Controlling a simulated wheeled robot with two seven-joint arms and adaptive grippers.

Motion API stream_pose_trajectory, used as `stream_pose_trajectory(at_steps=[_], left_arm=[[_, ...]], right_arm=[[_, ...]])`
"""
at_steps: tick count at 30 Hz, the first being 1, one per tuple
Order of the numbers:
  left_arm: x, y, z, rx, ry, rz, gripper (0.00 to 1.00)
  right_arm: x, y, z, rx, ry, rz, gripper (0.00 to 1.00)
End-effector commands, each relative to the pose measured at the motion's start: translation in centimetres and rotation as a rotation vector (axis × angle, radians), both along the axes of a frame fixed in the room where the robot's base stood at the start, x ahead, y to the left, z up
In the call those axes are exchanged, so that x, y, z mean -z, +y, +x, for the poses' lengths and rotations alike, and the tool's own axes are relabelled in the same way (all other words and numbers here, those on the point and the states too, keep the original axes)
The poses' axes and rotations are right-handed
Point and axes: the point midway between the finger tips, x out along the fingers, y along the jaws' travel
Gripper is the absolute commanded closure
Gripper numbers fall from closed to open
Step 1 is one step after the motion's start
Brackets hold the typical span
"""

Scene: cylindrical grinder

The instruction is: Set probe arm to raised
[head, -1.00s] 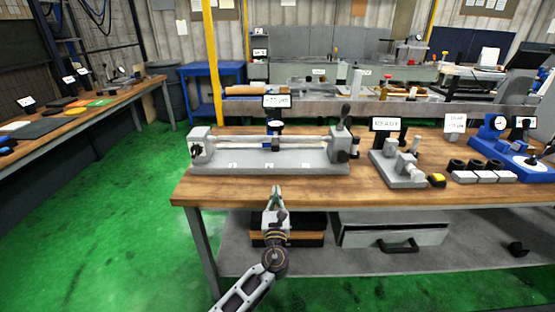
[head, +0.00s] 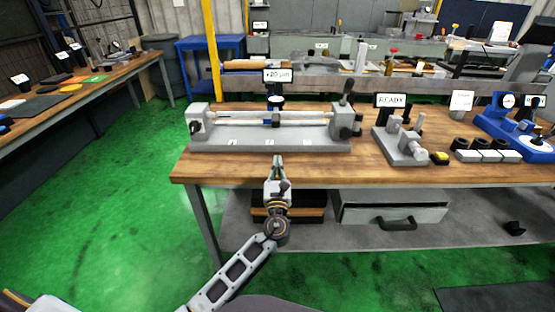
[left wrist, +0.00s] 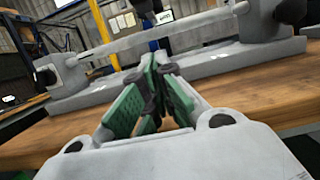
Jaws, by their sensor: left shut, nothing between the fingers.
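A grey bench fixture (head: 268,145) stands on the wooden workbench and carries a thin horizontal bar (head: 235,120) between its two end blocks. A small blue and black piece (head: 276,118) sits at the bar's middle, under a "+20 µm" readout (head: 277,76). I cannot tell for certain which part is the probe arm, or its position. My left gripper (head: 277,160) is shut and empty at the bench's front edge, in front of the fixture. In the left wrist view its green-padded fingers (left wrist: 160,68) point at the fixture (left wrist: 215,67) without visible contact. My right gripper is not in view.
Right of the fixture stand a grey stand (head: 400,148) below a "READY" sign (head: 391,100), several small blocks and a blue gauge (head: 505,118). A dark knob (head: 347,88) rises at the fixture's right end. A drawer (head: 395,208) is below the bench.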

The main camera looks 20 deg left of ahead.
Motion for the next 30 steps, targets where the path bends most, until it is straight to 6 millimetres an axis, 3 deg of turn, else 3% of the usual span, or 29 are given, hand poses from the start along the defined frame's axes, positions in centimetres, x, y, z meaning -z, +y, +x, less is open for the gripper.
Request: stream_pose_trajectory(at_steps=[30], left_arm=[[-2.3,2.5,8.6,-0.001,0.0,0.0,1.0]], right_arm=[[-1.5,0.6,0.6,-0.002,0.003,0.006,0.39]])
